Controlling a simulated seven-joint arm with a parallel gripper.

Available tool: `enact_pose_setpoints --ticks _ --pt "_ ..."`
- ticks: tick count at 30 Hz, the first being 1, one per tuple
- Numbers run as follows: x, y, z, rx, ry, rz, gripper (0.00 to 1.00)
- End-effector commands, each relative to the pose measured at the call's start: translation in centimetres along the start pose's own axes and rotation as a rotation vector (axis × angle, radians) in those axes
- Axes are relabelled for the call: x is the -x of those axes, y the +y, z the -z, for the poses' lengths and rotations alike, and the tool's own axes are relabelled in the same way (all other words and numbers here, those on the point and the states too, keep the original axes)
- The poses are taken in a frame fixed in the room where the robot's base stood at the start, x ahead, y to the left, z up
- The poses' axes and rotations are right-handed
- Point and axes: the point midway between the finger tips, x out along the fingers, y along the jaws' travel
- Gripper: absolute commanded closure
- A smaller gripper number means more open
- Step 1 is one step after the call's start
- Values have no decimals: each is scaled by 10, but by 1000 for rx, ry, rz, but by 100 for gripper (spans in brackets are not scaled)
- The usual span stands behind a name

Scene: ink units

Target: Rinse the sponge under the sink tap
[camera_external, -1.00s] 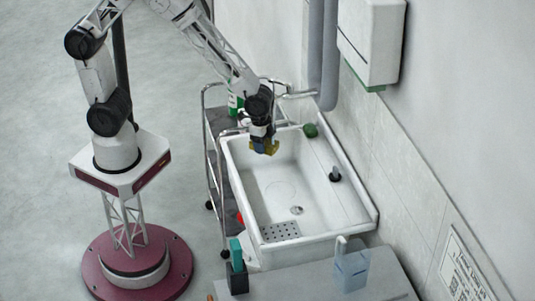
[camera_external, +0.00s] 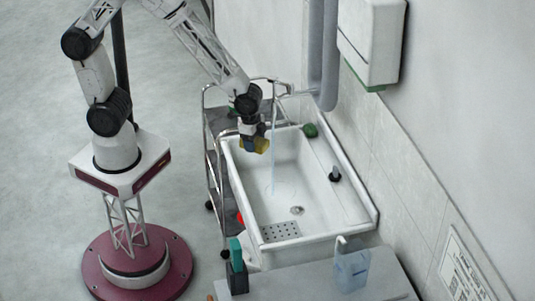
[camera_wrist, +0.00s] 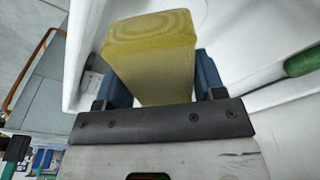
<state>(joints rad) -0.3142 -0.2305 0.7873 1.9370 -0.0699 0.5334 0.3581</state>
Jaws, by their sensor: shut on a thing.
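A yellow sponge (camera_external: 261,146) is held by my gripper (camera_external: 254,138) above the back left part of the white sink (camera_external: 318,205). In the wrist view the sponge (camera_wrist: 150,62) stands between the two blue fingers of my gripper (camera_wrist: 160,88), which are shut on it. The metal tap (camera_external: 299,94) reaches over the back of the sink. A thin bluish stream of water (camera_external: 273,165) falls from it into the basin. The sponge is just left of the stream and appears apart from it.
A metal trolley (camera_external: 213,160) stands left of the sink. A grey counter (camera_external: 310,282) with a clear bluish container (camera_external: 351,270) is in front.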

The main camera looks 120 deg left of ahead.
Motion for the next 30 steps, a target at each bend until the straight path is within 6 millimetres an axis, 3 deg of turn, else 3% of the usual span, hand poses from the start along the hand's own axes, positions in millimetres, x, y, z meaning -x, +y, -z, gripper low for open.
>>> enact_pose_setpoints --ticks 21,30 --pt "5 10 -38 0 -1 0 56" --pt "5 11 -42 0 0 0 56"
